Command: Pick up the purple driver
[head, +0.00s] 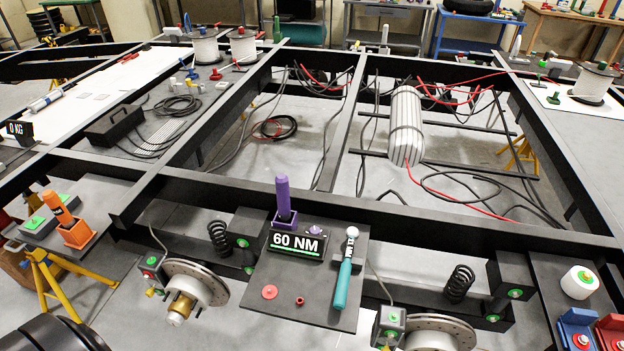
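The purple driver (282,194) stands upright in a purple holder (284,221). The holder sits at the back of a dark panel (262,272) in the front middle of the chassis, just behind a black block (297,244) marked "60 NM". The driver's lower end is hidden in the holder. Neither of my grippers is in view.
A teal-handled tool (343,283) lies right of the block, with a red disc (269,292) in front. An orange driver (58,208) stands in an orange holder at left. The black frame beam (380,219) runs behind the panel. Brake discs (205,282) flank it below.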

